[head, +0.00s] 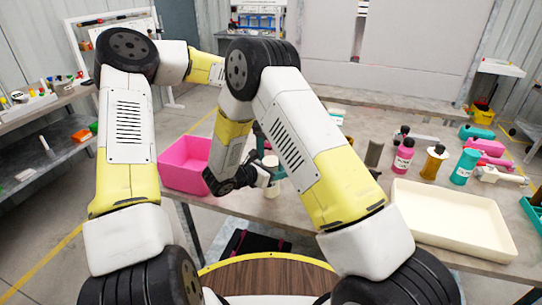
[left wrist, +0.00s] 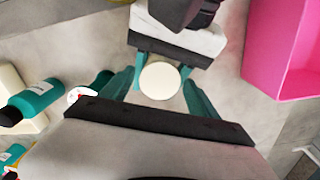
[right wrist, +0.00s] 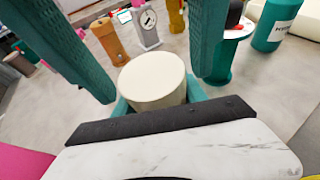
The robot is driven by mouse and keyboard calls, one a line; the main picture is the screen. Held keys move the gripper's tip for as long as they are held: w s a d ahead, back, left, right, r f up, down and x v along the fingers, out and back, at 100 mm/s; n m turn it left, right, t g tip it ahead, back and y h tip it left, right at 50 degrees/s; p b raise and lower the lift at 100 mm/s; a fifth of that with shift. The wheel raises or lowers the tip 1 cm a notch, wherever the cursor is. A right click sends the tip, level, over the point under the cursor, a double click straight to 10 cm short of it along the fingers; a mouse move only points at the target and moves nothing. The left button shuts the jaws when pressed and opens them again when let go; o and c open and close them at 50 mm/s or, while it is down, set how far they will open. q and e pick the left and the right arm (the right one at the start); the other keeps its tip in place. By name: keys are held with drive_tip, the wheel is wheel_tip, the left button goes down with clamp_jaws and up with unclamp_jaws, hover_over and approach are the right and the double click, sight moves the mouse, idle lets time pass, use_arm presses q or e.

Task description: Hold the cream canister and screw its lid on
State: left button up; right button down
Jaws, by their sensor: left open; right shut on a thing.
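The cream canister (head: 271,180) is at the front edge of the table, left of centre. Its round pale top shows in the left wrist view (left wrist: 159,81) and the right wrist view (right wrist: 152,80). I cannot make out a seam between lid and body. My right gripper (head: 262,180) comes in from the side and is shut on the canister. My left gripper (left wrist: 162,84) is above, open, its teal fingers spread on both sides of the top with gaps. In the head view the arms partly hide both grippers.
A pink bin (head: 185,150) stands left of the canister. A cream tray (head: 450,220) lies at the front right. A pink bottle (head: 403,157), an amber bottle (head: 433,163) and a teal bottle (head: 464,168) stand behind it. A dark grey cylinder (head: 374,153) stands nearer the middle.

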use_arm(q)
drive_tip(key=shift+c, duration=0.4)
drive_tip(key=c, duration=1.4)
drive_tip(key=shift+m, duration=1.7)
drive_tip(key=o, duration=1.6)
drive_tip(key=shift+c, duration=0.2)
drive_tip(key=shift+r, duration=0.1)
drive_tip(key=shift+r, duration=2.25)
drive_tip(key=shift+c, duration=0.4)
